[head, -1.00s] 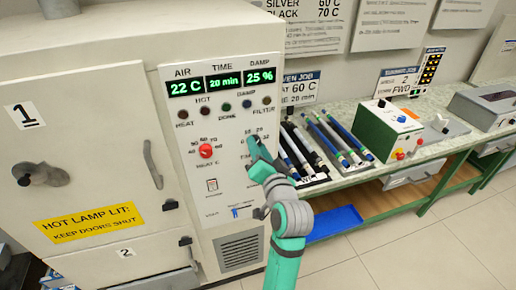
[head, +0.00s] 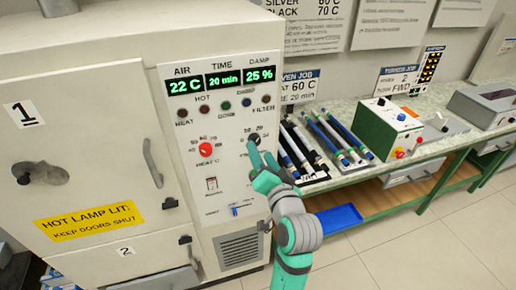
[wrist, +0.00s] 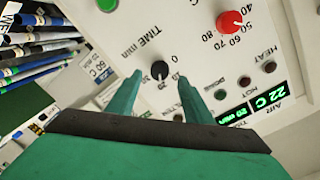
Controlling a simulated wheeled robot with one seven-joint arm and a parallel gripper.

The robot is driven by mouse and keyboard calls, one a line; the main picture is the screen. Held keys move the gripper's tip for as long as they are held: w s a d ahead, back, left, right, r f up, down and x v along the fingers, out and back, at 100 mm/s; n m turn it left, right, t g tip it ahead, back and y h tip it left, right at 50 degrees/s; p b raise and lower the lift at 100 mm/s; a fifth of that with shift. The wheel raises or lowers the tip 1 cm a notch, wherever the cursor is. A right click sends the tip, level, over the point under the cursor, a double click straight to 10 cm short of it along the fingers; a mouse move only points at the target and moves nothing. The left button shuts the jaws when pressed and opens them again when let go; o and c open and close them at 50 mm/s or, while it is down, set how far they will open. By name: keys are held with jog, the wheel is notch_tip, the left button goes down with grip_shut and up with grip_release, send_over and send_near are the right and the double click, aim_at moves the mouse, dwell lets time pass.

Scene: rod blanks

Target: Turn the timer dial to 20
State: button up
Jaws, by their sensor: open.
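The timer dial is a small black knob (wrist: 159,69) on the oven's white control panel, with "TIME min" and numbers printed around it in the wrist view. In the head view the black knob (head: 255,139) shows just above my gripper (head: 262,162). My gripper (wrist: 158,95) is open and empty in the wrist view. Its two teal fingers stand either side of the knob and apart from it. The time display (head: 223,79) reads 20 min.
A red heat knob (head: 205,149) sits left of the timer dial, with a row of lamps above. A slider (head: 238,210) and a switch (head: 212,184) are lower on the panel. Racks of rods (head: 340,138) lie on the bench at the right.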

jog(key=v, duration=0.6)
jog(key=shift+s, duration=0.35)
jog(key=shift+d, duration=0.1)
jog(key=s+f+h, duration=0.2)
jog(key=s+f, duration=0.5)
jog(key=f, duration=0.4)
jog(key=s+f+h, duration=0.3)
jog(key=s+f, duration=0.3)
jog(key=f, duration=0.4)
jog(key=s+a+f+n, duration=0.1)
jog(key=s+f+n, duration=0.1)
jog(key=s, duration=1)
jog(key=s+a+f+n+g, duration=0.1)
jog(key=s+f+n, duration=0.2)
jog(key=s, duration=0.9)
jog(key=shift+s+a+n, duration=0.15)
jog(key=shift+a+n, duration=0.25)
jog(key=shift+f, duration=0.1)
